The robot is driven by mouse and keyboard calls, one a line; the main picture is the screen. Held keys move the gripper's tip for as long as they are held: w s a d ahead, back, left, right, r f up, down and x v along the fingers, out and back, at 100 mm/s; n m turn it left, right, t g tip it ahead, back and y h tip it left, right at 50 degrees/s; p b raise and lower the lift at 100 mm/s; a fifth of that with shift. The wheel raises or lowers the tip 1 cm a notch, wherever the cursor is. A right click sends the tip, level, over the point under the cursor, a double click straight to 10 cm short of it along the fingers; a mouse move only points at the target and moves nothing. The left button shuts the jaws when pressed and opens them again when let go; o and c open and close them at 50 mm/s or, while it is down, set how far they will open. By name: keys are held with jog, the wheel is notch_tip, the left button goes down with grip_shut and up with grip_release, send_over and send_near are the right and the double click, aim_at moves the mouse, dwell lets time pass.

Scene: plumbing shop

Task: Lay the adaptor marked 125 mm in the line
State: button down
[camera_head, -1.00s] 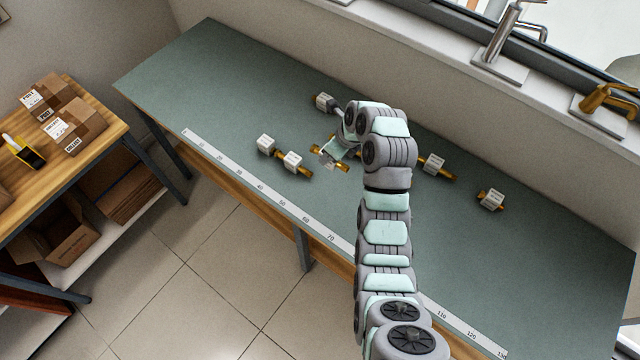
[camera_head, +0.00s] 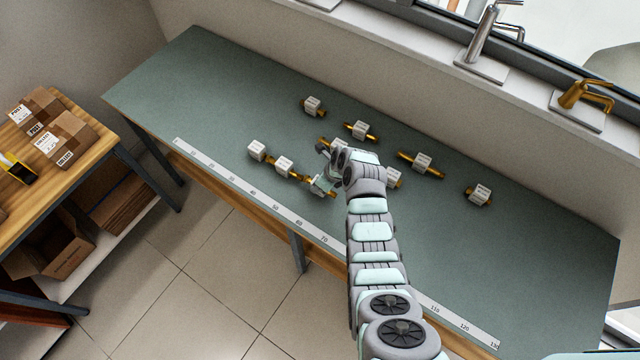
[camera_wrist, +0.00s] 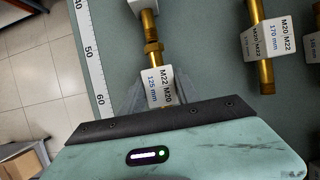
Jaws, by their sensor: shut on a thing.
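The adaptor marked 125 mm (camera_wrist: 154,72), brass with a white M22 M20 tag, is between my gripper's fingers in the wrist view. My gripper (camera_head: 319,182) is shut on it at the right end of the row near the ruler. The row has two white-tagged brass pieces, an end one (camera_head: 257,151) and its neighbour (camera_head: 284,167). In the wrist view the held adaptor's brass end lines up with the neighbour's brass (camera_wrist: 147,20); I cannot tell whether they are fully joined. The fingers are partly hidden by my gripper's body.
Another adaptor, marked 170 mm (camera_wrist: 264,42), lies to the right in the wrist view. Several tagged fittings, such as one at the back (camera_head: 313,106) and one at the right (camera_head: 480,195), lie on the green bench. A ruler strip (camera_head: 210,165) runs along the front edge.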

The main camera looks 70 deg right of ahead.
jog(key=shift+f, duration=0.7)
jog(key=shift+f, duration=0.15)
jog(key=c, duration=0.9)
grip_release()
jog(key=shift+s+r, duration=0.1)
jog(key=shift+r, duration=0.4)
jog(key=b+v, duration=0.1)
jog(key=v, duration=1)
jog(key=shift+s+r, duration=0.1)
jog(key=shift+a, duration=0.1)
